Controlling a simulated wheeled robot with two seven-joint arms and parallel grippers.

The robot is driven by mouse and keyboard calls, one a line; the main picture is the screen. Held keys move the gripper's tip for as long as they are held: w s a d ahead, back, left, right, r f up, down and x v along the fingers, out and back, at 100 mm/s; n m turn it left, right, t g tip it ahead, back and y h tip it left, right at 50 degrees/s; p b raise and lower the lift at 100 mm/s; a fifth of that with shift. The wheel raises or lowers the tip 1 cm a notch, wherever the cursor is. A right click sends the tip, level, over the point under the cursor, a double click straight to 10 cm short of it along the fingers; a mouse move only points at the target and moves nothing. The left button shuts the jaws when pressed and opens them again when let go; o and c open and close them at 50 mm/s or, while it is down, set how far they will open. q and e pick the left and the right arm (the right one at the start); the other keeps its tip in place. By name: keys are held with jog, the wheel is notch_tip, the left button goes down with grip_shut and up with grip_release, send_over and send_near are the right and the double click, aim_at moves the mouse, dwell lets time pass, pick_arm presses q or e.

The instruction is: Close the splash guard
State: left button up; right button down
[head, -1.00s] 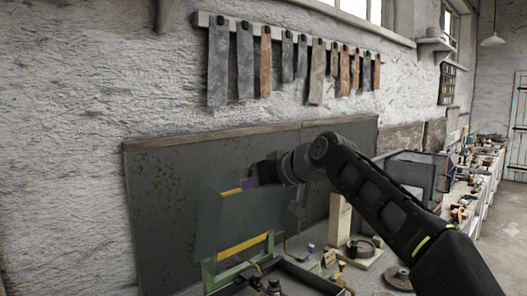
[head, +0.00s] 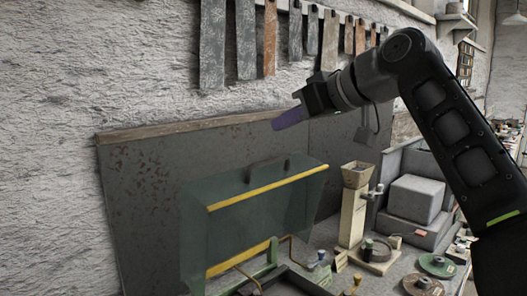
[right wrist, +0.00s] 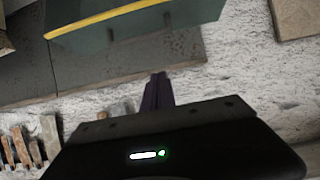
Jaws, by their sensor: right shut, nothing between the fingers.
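The splash guard (head: 228,229) is a see-through greenish panel with a yellow strip along its upper front edge and another yellow strip lower down. It stands on the bench in front of the dark backboard. Its underside or edge also shows at the top of the right wrist view (right wrist: 125,25). My right gripper (head: 289,118) has purple fingers, pressed together and empty. It is above the guard and apart from it, in front of the wall. The closed fingertips also show in the right wrist view (right wrist: 158,78). My left gripper is not in view.
A dark backboard (head: 140,190) stands against the rough wall. Several hanging strips (head: 246,40) are above it. Right of the guard are a wooden post with a hopper (head: 355,175), grey blocks (head: 418,200) and round discs (head: 437,266) on the bench.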

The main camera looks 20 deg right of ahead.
jog(key=p, duration=0.2)
send_over(263, 163)
jog(key=w+a, duration=0.1)
jog(key=w, duration=0.2)
notch_tip(263, 163, down, 4)
jog(key=shift+s+f, duration=0.15)
jog(key=shift+f, duration=0.05)
jog(key=s+f, duration=0.1)
jog(key=s+d+f+b, duration=0.1)
jog(key=s, duration=0.1)
jog(key=shift+f, duration=0.3)
jog(key=shift+w+f, duration=0.1)
